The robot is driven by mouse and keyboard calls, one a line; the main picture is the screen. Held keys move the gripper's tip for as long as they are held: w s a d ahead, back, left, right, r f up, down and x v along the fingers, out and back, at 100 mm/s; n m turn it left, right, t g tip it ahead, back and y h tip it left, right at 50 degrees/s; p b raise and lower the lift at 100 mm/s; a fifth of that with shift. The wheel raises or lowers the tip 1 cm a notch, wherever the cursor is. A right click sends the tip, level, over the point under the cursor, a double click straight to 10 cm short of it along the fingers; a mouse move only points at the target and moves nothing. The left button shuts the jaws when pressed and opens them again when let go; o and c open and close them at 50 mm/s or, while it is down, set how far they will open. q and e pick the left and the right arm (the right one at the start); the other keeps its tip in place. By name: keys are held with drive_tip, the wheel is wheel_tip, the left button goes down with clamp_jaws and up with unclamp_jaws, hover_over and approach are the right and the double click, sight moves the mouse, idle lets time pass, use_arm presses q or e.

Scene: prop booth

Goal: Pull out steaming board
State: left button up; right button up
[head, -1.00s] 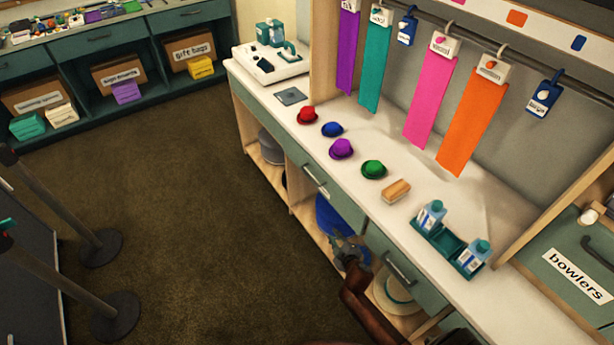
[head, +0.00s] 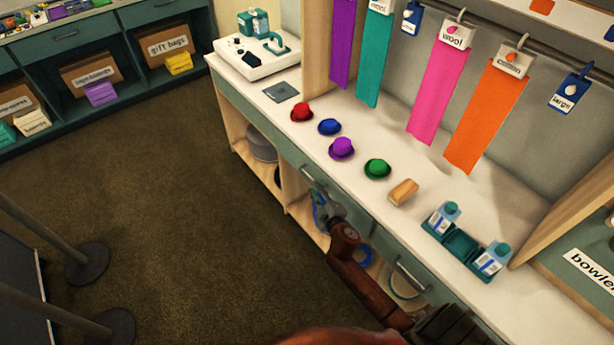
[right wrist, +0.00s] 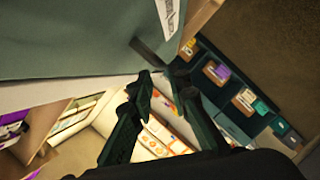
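No board is seen pulled out from the counter, and I cannot tell which front is the steaming board. A teal front (head: 350,205) under the white countertop has a bar handle (head: 313,179). My right gripper (head: 320,200) is just below that handle, partly hidden by its own arm. In the right wrist view, the fingers of the right gripper (right wrist: 164,78) are apart with nothing visibly held. A dark bar handle (right wrist: 148,53) on a teal panel (right wrist: 75,40) is close to the fingertips; contact is unclear. A white label (right wrist: 170,14) there is cut off. My left gripper is out of view.
On the countertop (head: 395,223) stand several small hats, a tan block (head: 403,192) and a teal bottle caddy (head: 462,244). Another handle (head: 412,275) is to the right. Grey posts (head: 60,310) stand at lower left. The brown floor (head: 160,200) between is clear.

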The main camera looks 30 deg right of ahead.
sight(308, 177)
drive_tip(key=shift+w+f, duration=0.1)
drive_tip(key=shift+w, duration=0.25)
drive_tip(key=b+x, duration=0.2)
drive_tip(key=x, duration=0.4)
drive_tip(key=shift+w+a+f, duration=0.1)
drive_tip(key=shift+a, duration=0.05)
drive_tip(key=shift+w, duration=0.45)
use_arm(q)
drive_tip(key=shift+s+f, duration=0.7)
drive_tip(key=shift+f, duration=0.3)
use_arm(e)
drive_tip(key=shift+c, duration=0.5)
drive_tip(key=c, duration=0.3)
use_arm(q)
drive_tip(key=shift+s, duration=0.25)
use_arm(e)
clamp_jaws()
